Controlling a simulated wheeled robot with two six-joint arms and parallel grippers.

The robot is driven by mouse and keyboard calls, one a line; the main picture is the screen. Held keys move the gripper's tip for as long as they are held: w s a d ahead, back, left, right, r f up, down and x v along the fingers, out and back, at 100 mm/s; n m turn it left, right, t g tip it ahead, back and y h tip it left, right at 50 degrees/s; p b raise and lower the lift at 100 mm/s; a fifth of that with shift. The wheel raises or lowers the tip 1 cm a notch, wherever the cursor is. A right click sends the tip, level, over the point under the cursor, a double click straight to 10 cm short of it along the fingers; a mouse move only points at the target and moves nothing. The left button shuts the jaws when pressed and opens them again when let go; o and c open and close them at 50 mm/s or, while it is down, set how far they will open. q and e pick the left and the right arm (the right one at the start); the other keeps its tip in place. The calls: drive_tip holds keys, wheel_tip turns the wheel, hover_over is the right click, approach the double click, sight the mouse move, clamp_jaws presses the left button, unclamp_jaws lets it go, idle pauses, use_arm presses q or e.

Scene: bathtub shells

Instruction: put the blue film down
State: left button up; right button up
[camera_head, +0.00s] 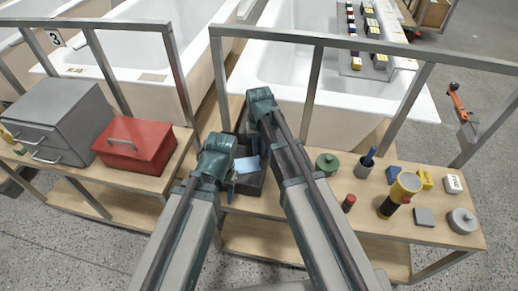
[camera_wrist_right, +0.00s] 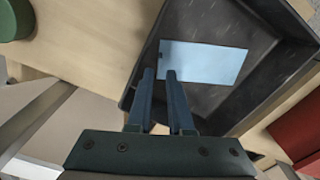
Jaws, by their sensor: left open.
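The light blue film (camera_head: 247,164) lies inside a dark tray (camera_head: 248,188) on the wooden bench. In the right wrist view the film (camera_wrist_right: 206,62) looks flat against the bottom of the dark tray (camera_wrist_right: 285,75). My right gripper (camera_wrist_right: 159,73) has its two fingers apart, with a narrow gap between them. Its fingertips are beside the film's left end; I cannot tell whether they touch it. My left gripper (camera_head: 231,187) is open at the tray's left side, with its fingers partly hidden by its wrist.
A red box (camera_head: 135,147) and grey drawers (camera_head: 57,118) stand left on the bench. Metal frame posts and white bathtubs (camera_head: 330,75) are behind.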

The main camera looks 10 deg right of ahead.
wheel_tip(320, 180, up, 8)
drive_tip(key=p, duration=0.7)
drive_tip(key=s+a+n+h, duration=0.1)
drive_tip(key=s+n, duration=0.1)
drive_tip(key=s, duration=1.5)
drive_tip(key=shift+n, duration=0.4)
drive_tip(key=shift+s+a, duration=0.1)
drive_tip(key=shift+r+p, duration=0.75)
drive_tip(key=shift+r, duration=0.2)
